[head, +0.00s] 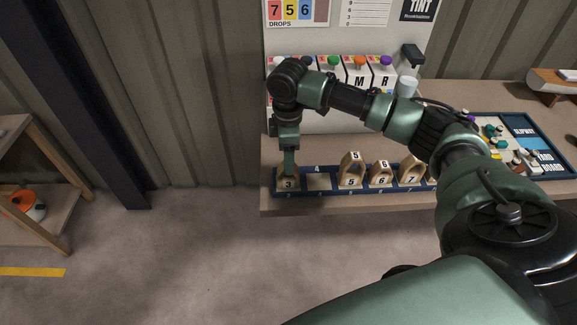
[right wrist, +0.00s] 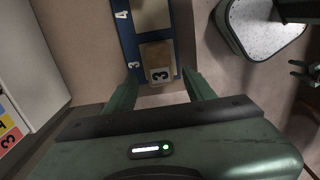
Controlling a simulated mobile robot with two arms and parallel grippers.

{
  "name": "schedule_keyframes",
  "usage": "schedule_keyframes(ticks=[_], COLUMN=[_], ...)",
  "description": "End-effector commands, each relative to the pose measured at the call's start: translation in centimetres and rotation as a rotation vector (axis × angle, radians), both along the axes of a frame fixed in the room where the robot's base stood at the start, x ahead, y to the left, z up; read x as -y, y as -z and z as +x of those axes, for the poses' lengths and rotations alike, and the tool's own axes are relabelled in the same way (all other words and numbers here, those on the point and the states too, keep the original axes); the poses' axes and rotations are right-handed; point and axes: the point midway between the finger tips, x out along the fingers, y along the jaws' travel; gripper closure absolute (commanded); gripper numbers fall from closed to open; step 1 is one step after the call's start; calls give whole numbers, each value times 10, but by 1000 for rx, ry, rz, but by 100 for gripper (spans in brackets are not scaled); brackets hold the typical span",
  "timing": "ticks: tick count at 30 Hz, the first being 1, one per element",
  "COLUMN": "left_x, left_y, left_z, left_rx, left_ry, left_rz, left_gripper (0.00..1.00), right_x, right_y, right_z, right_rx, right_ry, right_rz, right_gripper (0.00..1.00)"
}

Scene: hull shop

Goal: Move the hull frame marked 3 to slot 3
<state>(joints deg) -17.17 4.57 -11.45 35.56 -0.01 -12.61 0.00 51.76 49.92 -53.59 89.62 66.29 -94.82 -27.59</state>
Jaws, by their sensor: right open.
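The hull frame marked 3 (head: 288,184) stands at the left end of the dark blue rack (head: 330,190), in slot 3. In the right wrist view this frame (right wrist: 161,60) sits beside the rack's printed 3, with the bare slot 4 further up. My right gripper (head: 289,168) is directly above and around the frame in the head view. In the right wrist view its two fingers (right wrist: 160,88) are apart, with the frame showing between and beyond them; contact cannot be seen. A small green pronged part (right wrist: 304,73) at the right edge may be my left gripper.
Hull frames marked 5 (head: 351,172), 6 (head: 381,175) and 7 (head: 411,172) stand further right on the rack. Slot 4 (head: 318,183) is empty. A blue board (head: 530,140) with small pieces lies at the right of the bench. A dispenser (head: 345,75) stands behind.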

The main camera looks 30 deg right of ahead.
Motion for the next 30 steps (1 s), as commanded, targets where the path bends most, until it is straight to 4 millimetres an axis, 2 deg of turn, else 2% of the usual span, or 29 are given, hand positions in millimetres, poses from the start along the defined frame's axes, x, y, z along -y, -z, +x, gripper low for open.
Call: schedule_keyframes(ticks=[6,12,18,30], left_x=[0,0,0,0], left_y=[9,12,12,12], left_z=[0,0,0,0], left_rx=[1,1,1,0], left_ry=[0,0,0,0], left_rz=[0,0,0,0], left_gripper=[46,46,46,46], right_x=[0,0,0,0], right_y=[-46,-72,-77,-77], right_z=[1,1,0,0], right_rx=[4,3,-1,-1], right_ry=[1,1,0,0], right_rz=[0,1,0,1], right_gripper=[46,46,46,46])
